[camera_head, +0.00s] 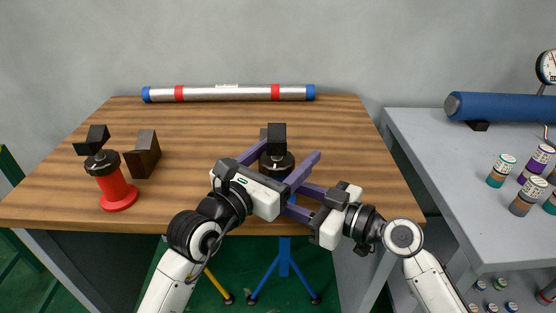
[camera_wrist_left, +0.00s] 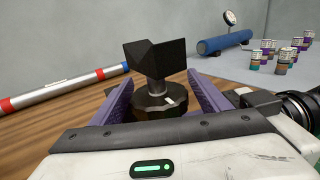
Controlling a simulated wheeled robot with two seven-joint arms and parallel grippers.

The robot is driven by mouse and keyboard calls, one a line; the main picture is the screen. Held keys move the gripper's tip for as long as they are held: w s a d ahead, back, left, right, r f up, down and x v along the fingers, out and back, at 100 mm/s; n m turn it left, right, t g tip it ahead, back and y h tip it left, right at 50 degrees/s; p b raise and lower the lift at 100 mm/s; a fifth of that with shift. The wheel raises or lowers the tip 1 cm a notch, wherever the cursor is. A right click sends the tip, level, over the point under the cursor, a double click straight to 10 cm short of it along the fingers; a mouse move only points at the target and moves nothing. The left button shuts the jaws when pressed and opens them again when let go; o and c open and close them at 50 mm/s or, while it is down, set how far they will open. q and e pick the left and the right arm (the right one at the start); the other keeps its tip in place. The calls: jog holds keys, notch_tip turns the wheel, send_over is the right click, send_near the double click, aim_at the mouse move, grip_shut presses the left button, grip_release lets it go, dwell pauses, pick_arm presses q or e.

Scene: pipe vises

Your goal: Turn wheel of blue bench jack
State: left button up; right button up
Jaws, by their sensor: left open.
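A jack with a black V-shaped head (camera_head: 276,137) and a round black wheel (camera_head: 277,166) stands near the table's front edge. In the left wrist view the wheel (camera_wrist_left: 160,102), with a white mark, lies between the fingers below the V-shaped head (camera_wrist_left: 155,58). I cannot tell whether the fingers touch it. My right gripper (camera_head: 293,197) is open, its fingers pointing left, close to the left gripper.
A red jack (camera_head: 117,190) and a dark block (camera_head: 146,154) stand on the wooden table (camera_head: 210,130) at left. A silver pipe (camera_head: 228,93) lies along the back. The grey table (camera_head: 430,170) at right holds a blue cylinder (camera_head: 500,107) and several small cans.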

aim_at(267, 171)
pick_arm(q)
jog(key=v, duration=1.1)
jog(key=shift+s+a, duration=0.2)
jog(key=shift+s, duration=0.15)
pick_arm(e)
jog(key=shift+f, duration=0.15)
jog(key=o, duration=0.9)
jog(key=shift+d, duration=0.1)
